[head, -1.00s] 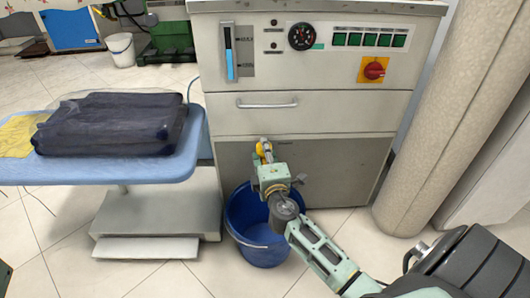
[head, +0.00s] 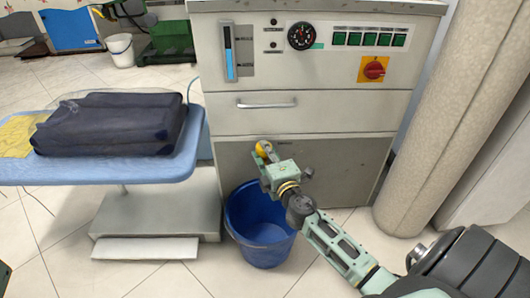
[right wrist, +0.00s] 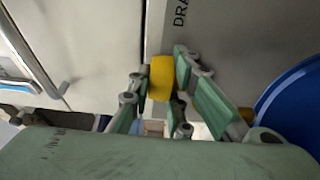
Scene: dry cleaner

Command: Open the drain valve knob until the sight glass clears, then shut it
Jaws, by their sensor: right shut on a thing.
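The yellow drain valve knob (head: 264,147) is low on the front of the grey machine. My right gripper (head: 263,154) is shut on it. In the right wrist view the knob (right wrist: 160,78) sits between the two green fingers (right wrist: 162,86), beside dark lettering starting "DRA". The sight glass (head: 229,52) is at the upper left of the machine front and shows a blue column over roughly its lower half. A blue bucket (head: 263,240) stands on the floor below the knob; its inside is partly hidden by my arm. My left gripper is out of view.
A blue padded board (head: 180,166) with folded dark cloth (head: 105,125) is at the left. A thick beige column (head: 450,120) stands at the right. The machine carries a drawer handle (head: 266,104), a gauge (head: 301,36) and a red switch (head: 373,69).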

